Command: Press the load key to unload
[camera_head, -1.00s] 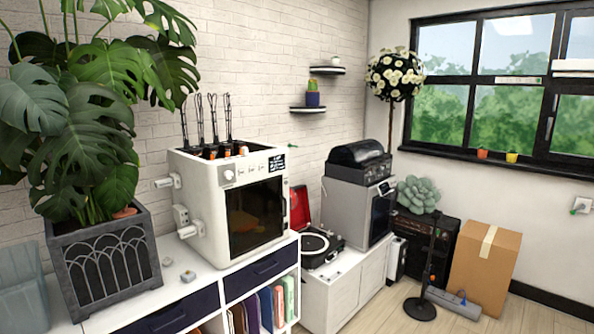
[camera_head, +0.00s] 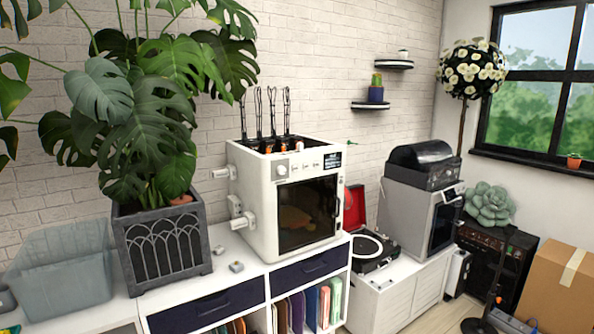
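A white 3D printer (camera_head: 284,203) stands on the white cabinet, with a dark glass door on its front. A knob (camera_head: 282,170), a row of small keys (camera_head: 306,165) and a small dark screen (camera_head: 332,160) sit along the top of its front. The marks on the keys are too small to read, so I cannot tell which is the load key. Spool holders stick out of its left side, and several thin black stalks rise from its top. My gripper is not in view.
A grey planter (camera_head: 165,247) with a large leafy plant stands left of the printer, its leaves spreading wide. A clear bluish bin (camera_head: 62,275) is at far left. A turntable (camera_head: 372,250) and a grey printer (camera_head: 420,215) stand to the right.

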